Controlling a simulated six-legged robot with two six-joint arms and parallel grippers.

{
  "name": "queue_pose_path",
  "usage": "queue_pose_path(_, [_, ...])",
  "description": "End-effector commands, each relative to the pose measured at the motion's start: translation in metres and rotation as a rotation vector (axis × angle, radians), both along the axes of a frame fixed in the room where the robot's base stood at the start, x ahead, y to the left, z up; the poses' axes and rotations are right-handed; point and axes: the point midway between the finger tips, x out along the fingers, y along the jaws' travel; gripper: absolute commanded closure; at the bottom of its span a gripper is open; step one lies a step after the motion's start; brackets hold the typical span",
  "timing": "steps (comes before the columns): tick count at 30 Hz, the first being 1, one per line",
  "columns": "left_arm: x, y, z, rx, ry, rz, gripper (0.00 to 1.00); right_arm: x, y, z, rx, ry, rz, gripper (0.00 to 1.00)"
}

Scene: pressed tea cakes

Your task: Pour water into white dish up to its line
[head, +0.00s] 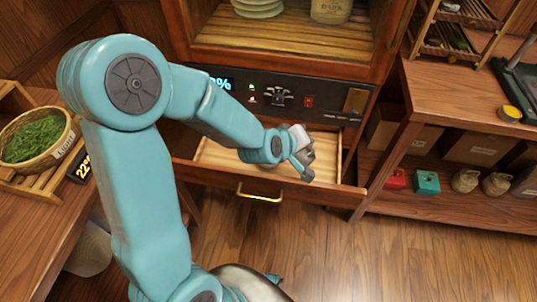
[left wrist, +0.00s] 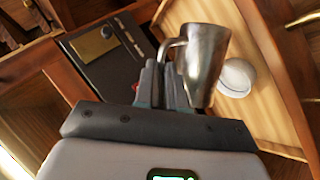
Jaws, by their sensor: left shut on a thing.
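My left gripper (head: 303,168) is over the open wooden drawer (head: 337,160) in the head view. In the left wrist view, its fingers (left wrist: 164,86) are shut on the handle of a metal jug (left wrist: 206,62). A small silvery part of the jug (head: 300,137) seems to show beside the gripper in the head view. The white dish (left wrist: 237,77) is in the drawer, beside and partly behind the jug in the left wrist view. In the head view I cannot make the dish out. The dish's line, any water and the jug's true tilt cannot be told. My right gripper is not in view.
A dark control panel (head: 340,101) with a lit percent readout, partly hidden, is above the drawer. The drawer has a brass handle (head: 259,193). A basket of green tea (head: 35,138) stands on the left table. Shelves with boxes are at the right; the floor (head: 330,260) in front is clear.

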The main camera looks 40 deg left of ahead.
Motion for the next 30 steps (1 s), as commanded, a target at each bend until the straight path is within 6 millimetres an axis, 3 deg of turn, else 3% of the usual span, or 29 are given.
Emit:
queue_pose_path(8, [0.000,0.006,-0.001,-0.047,-0.001,0.002,1.00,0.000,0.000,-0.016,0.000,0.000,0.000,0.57])
queue_pose_path(22, [-0.001,0.014,0.002,-0.118,0.001,0.005,1.00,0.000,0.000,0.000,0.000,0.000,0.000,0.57])
queue_pose_path(30, [0.000,0.021,0.002,-0.176,0.001,0.007,1.00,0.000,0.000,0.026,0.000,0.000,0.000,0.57])
